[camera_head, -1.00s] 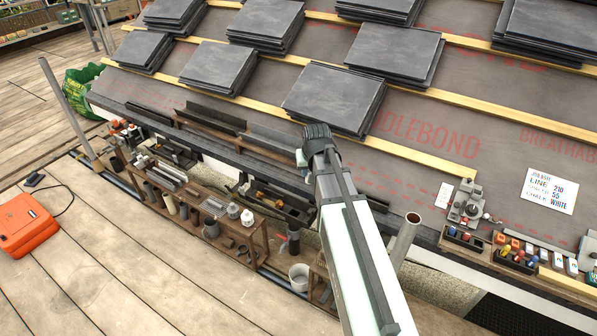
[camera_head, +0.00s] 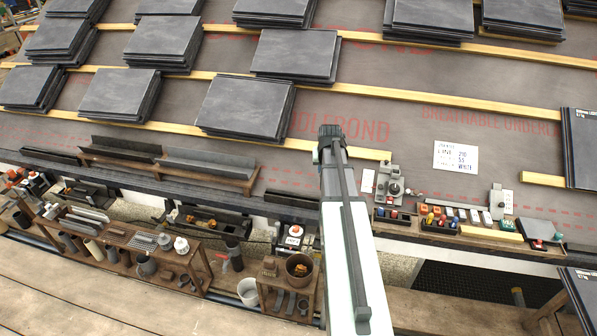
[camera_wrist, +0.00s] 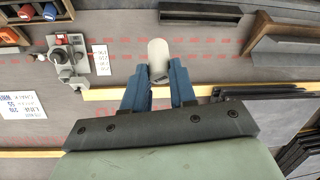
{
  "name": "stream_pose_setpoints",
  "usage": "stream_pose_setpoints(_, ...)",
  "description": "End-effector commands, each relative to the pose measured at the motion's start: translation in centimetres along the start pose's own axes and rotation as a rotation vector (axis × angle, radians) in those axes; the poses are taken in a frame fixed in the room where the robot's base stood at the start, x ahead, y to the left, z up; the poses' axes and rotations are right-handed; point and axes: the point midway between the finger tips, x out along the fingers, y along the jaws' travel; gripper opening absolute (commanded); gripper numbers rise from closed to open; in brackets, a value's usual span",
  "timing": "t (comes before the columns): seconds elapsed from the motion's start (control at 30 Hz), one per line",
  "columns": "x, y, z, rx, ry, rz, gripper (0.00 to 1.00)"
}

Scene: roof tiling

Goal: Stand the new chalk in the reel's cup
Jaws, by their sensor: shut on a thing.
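My gripper (camera_wrist: 159,74) is shut on a pale, whitish-grey piece with a rounded end, seemingly the chalk (camera_wrist: 158,52), in the wrist view. The piece sticks out past the blue fingertips. In the head view my arm hides the fingers and the chalk. The reel (camera_wrist: 68,62), a grey device with a dark round knob, is on the roof left of the chalk in the wrist view, apart from it. In the head view the reel (camera_head: 390,186) stands right of my arm's end. I cannot clearly make out its cup.
A job note (camera_head: 455,157) reading chalk white lies right of the reel. A tray of coloured pieces (camera_head: 437,218) sits below it. Slate stacks (camera_head: 246,107) rise left of my arm, and a batten (camera_head: 365,153) crosses nearby. The grey underlay around the note is clear.

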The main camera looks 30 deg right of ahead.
Motion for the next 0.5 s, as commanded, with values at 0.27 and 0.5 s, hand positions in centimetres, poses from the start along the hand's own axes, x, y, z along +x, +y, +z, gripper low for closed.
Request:
stream_pose_setpoints(0.27,2.7,10.3,-2.8,0.119,-0.002,0.049,0.00)
stream_pose_setpoints(0.5,5.0,19.5,-4.9,0.220,-0.001,0.091,0.00)
